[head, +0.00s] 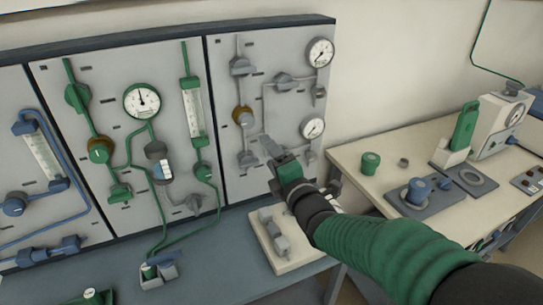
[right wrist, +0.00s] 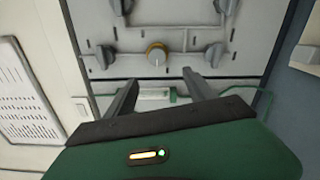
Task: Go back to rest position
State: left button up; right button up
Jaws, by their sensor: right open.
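My right gripper (head: 267,146) is in front of the right section of the grey wall panel (head: 225,80), its arm coming in from the lower right. In the right wrist view its two dark fingers (right wrist: 160,78) stand apart with nothing between them. A knob with a brass-coloured ring (right wrist: 157,54) is beyond the fingertips in that view; it also shows left of the gripper in the head view (head: 243,117). I cannot tell whether the gripper touches the panel. My left gripper is not in view.
Gauges (head: 312,127) and valves fill the panel. A block with grey fittings (head: 259,246) sits below my right gripper on the blue-grey bench (head: 210,245). A pale table (head: 340,155) at right carries a green cylinder (head: 370,162), a blue-knobbed device (head: 417,192) and other equipment.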

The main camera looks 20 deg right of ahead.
jog(key=s+f+m+g+p, duration=0.7)
jog(key=s+f+m+g, duration=0.4)
jog(key=f+m, duration=0.35)
jog(key=s+a+f+m+g, duration=0.1)
jog(key=s+f+m+g, duration=0.1)
jog(key=s, duration=0.4)
jog(key=s+a+f+m+g+p, duration=0.1)
jog(key=s+f+m+g, duration=0.1)
jog(key=s+m, duration=0.2)
jog(key=s, duration=0.2)
jog(key=shift+s+a+f+h+p, duration=0.3)
jog(key=shift+s+a+f, duration=0.1)
